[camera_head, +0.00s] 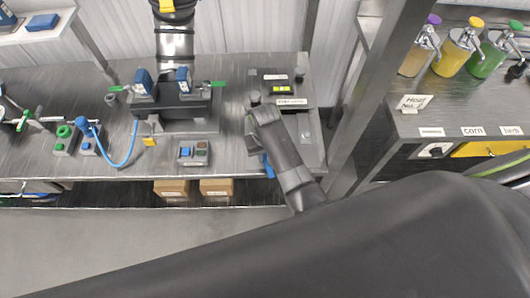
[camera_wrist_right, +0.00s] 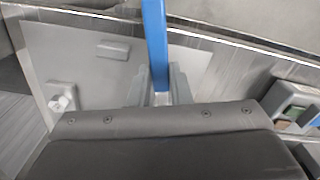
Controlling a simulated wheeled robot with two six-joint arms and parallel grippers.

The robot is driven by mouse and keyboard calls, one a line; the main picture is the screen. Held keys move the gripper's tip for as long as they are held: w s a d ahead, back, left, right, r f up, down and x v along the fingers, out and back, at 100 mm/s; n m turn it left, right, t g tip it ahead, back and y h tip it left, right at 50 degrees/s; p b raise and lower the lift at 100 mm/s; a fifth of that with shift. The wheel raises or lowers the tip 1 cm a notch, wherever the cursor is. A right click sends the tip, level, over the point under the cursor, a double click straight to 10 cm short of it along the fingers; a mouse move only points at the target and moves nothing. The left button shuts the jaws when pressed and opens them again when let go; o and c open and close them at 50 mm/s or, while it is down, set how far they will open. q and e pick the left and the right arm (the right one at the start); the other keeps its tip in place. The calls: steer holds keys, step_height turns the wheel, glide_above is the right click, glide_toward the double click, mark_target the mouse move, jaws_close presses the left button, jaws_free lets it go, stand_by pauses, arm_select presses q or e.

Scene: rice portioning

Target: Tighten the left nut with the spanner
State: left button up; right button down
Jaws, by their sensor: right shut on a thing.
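My right gripper (camera_wrist_right: 160,85) is shut on a blue spanner (camera_wrist_right: 156,40), whose handle runs up out of the right wrist view between the fingers. A small blue part of the spanner (camera_head: 268,166) shows beside my right arm in the head view. A light grey nut (camera_wrist_right: 61,102) stands on a pale plate (camera_wrist_right: 95,75) to the left of the gripper in the wrist view, apart from the fingers. The spanner's working end is not seen, so I cannot tell whether it touches a nut. My left gripper is not in view.
A metal post (camera_head: 372,85) stands to the right of the plate. Coloured dispensers (camera_head: 460,50) stand on the right-hand counter. Cardboard boxes (camera_head: 172,188) lie under the bench.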

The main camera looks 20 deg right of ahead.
stand_by(0.3)
steer(key=shift+w+a+m, duration=0.1)
steer(key=shift+a+m, duration=0.7)
steer(key=shift+m, duration=0.1)
